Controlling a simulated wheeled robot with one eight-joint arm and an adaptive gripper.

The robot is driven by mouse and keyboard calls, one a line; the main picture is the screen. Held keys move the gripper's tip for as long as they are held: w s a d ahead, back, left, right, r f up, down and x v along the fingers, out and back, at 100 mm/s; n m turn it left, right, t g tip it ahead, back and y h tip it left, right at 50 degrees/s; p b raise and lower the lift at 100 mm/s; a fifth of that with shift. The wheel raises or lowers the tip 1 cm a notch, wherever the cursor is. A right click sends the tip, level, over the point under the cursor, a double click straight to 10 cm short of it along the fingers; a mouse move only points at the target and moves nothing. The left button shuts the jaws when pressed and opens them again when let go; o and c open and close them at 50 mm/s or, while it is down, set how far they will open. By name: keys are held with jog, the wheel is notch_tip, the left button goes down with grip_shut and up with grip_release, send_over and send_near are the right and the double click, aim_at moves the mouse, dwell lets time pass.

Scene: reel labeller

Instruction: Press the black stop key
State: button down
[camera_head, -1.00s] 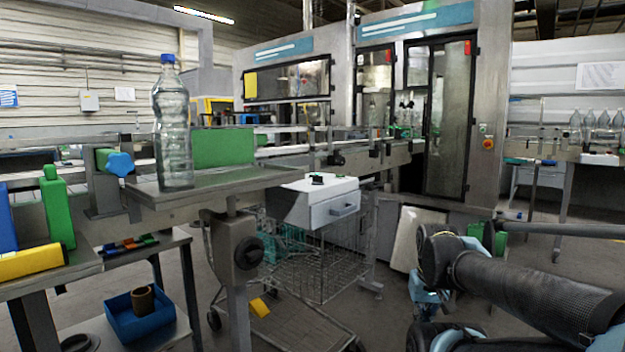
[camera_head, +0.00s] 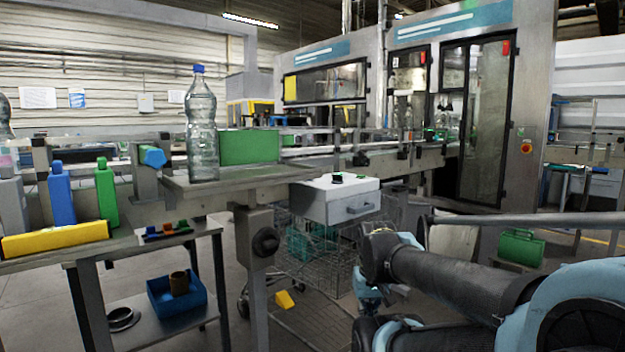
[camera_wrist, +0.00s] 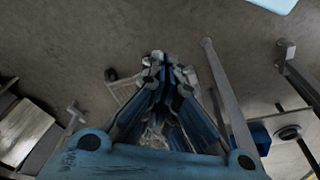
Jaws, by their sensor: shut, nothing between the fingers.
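A white box with a drawer front (camera_head: 337,205) stands in the middle of the head view, beside the conveyor end. A small dark key (camera_head: 337,180) with a bit of green by it sits on its top; the separate keys are too small to tell apart. My gripper (camera_wrist: 165,64) shows in the wrist view, pointing down over the floor, its fingers together and empty. The box keys are not visible in the wrist view.
A clear bottle with a blue cap (camera_head: 202,125) stands on a metal plate (camera_head: 240,181) left of the box. A wire cart (camera_head: 318,250) is beneath the box. A side table (camera_head: 130,240) holds bottles and a yellow block. A green case (camera_head: 521,247) is at right.

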jog(key=shift+a, duration=0.25)
jog(key=shift+r, duration=0.1)
jog(key=w+r+m+t, duration=0.1)
jog(key=w+r, duration=1)
jog(key=w, duration=0.2)
jog(key=w+a+r+m+t+y, duration=0.1)
jog(key=w+r+m+t, duration=0.1)
jog(key=w+r, duration=0.9)
jog(key=w+r+m+t, duration=0.1)
jog(key=w+r, duration=1)
jog(key=w, duration=0.4)
jog(key=shift+w+a+t+y, duration=0.1)
jog(key=shift+a+t+y, duration=0.1)
jog(key=shift+t+y, duration=0.2)
jog(key=w+r+m+t, duration=0.1)
jog(key=w+r, duration=0.3)
jog(key=w, duration=0.4)
jog(key=w+d+r+m+t, duration=0.1)
jog(key=w+r, duration=0.3)
jog(key=w, duration=0.4)
jog(key=shift+w+d+m, duration=0.25)
jog(key=shift+w+m, duration=0.15)
